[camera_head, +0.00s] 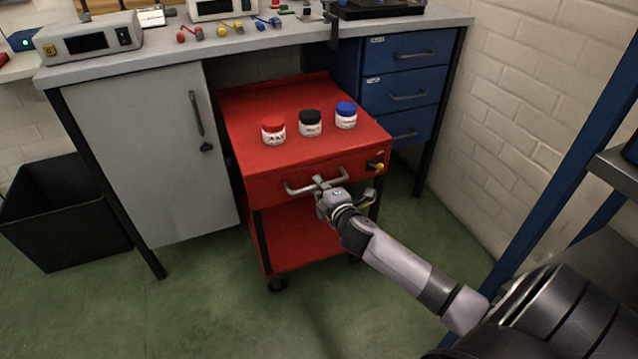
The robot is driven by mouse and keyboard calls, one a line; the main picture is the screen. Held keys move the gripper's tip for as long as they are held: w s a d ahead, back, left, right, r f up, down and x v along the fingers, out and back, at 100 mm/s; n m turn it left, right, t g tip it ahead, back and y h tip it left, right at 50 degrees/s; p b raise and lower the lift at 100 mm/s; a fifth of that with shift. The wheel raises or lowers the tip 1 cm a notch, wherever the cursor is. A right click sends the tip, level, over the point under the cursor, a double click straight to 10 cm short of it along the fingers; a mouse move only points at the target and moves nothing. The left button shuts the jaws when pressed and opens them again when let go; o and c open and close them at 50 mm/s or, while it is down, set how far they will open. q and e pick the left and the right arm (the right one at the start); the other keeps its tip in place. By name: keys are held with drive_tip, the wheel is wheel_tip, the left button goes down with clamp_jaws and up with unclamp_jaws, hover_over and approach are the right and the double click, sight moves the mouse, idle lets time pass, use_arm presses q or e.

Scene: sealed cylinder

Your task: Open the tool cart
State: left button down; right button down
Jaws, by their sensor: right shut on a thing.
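The red tool cart (255,107) stands partly under the workbench, between a grey cabinet and blue drawers. Its drawer front (275,190) faces me and looks shut. A grey bar handle (296,190) runs across that front, and a yellow-and-red knob or lock (376,167) sits near its upper right corner. My right gripper (322,184) is at the handle and shut on it; its fingers are small and partly hidden by its own body. My left gripper is not in view.
Three jars stand on the cart top: red-lidded (273,131), black-lidded (310,123) and blue-lidded (346,115). The grey cabinet (150,150) is left, the blue drawers (405,75) right. A black bin (65,210) stands far left. Green floor before the cart is clear.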

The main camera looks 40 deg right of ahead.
drive_tip(key=c, duration=1.6)
unclamp_jaws()
drive_tip(key=v, duration=1.2)
